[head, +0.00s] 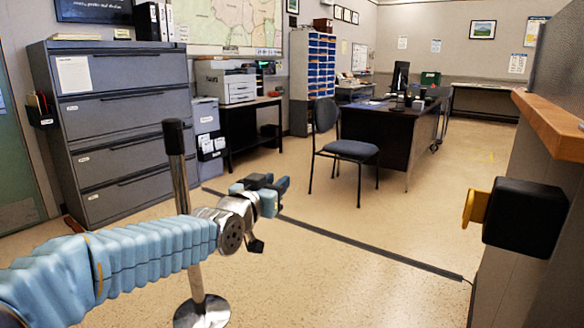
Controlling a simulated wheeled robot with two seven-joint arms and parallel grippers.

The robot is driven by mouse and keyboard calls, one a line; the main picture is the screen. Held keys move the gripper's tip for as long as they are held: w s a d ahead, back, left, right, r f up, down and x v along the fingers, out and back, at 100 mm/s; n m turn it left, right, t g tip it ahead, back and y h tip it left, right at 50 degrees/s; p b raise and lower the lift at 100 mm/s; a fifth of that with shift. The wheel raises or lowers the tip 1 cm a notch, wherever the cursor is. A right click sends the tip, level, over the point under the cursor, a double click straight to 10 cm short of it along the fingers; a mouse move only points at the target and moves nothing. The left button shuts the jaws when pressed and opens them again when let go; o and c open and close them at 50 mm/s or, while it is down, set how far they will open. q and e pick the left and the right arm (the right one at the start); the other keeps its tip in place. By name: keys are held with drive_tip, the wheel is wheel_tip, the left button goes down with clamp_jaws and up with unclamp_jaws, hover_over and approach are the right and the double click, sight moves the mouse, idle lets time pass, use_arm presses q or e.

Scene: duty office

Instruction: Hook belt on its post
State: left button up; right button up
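The post (181,185) is a chrome stanchion with a black top, upright on a round chrome base (203,312) at the left. My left arm crosses in front of its middle. My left gripper (277,193), with blue fingers, is just right of the post and apart from it. Nothing clearly shows in its fingers, and their gap is unclear at this angle. A black belt housing (526,217) is fixed to the counter side at the right. A yellow belt end (474,205) sticks out of its left face, well away from my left gripper. My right gripper is out of view.
A dark strip (350,241) runs across the floor between post and counter. The counter with a wooden top (553,122) borders the right. A chair (345,150) and desk (391,133) stand behind, and a grey filing cabinet (118,122) at left.

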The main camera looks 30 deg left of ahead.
use_arm(q)
drive_tip(key=w+a+p, duration=0.1)
drive_tip(key=w+p, duration=0.1)
drive_tip(key=w, duration=0.7)
drive_tip(key=shift+a, duration=0.1)
drive_tip(key=shift+c, duration=0.2)
clamp_jaws()
idle(0.8)
drive_tip(key=shift+o, duration=0.2)
unclamp_jaws()
